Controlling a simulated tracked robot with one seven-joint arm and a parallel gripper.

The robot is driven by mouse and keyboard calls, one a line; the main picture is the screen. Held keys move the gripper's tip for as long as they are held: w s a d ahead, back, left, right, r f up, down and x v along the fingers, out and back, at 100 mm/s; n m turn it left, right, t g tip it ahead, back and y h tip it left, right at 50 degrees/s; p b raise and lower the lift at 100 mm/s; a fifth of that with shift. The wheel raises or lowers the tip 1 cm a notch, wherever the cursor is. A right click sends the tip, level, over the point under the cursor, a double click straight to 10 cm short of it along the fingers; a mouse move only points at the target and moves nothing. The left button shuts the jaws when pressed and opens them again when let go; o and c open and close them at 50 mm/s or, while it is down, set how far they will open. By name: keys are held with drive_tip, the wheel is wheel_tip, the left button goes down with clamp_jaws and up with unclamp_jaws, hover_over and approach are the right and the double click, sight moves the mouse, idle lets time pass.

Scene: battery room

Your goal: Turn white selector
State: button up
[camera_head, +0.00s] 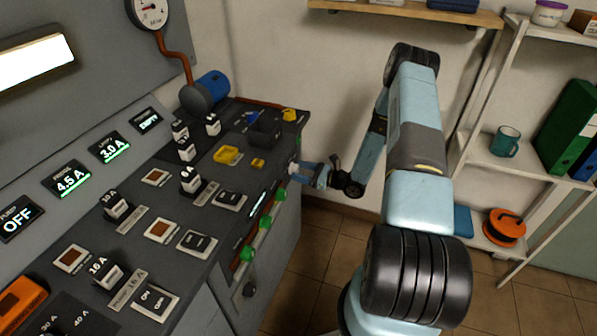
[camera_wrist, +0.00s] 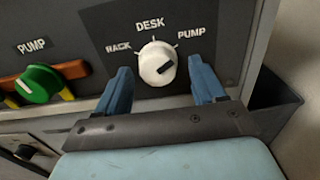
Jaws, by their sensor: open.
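The white selector (camera_wrist: 150,62) is a round knob on the dark front panel in the wrist view. The labels RACK, DESK and PUMP stand around it. My gripper (camera_wrist: 160,68) is open, with one blue finger on each side of the knob. Small gaps show between fingers and knob. In the head view my gripper (camera_head: 308,172) is at the right front face of the console, where the selector is largely hidden by it.
A green knob (camera_wrist: 38,84) labelled PUMP sits left of the selector. A dark open bin (camera_wrist: 275,105) is close on the right. The console (camera_head: 225,217) carries several switches and blocks. A shelf rack (camera_head: 490,157) stands at the right.

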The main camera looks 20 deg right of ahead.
drive_tip(key=shift+w+a, duration=0.35)
drive_tip(key=shift+a, duration=0.1)
drive_tip(key=shift+c, duration=0.5)
drive_tip(key=c, duration=1)
drive_tip(key=shift+o, duration=0.2)
drive_tip(key=shift+n, duration=0.4)
drive_tip(key=n, duration=0.4)
drive_tip(key=shift+d+n, duration=0.1)
drive_tip(key=shift+n, duration=0.2)
drive_tip(key=n, duration=0.6)
drive_tip(key=shift+w, duration=0.1)
drive_tip(key=shift+n, duration=0.3)
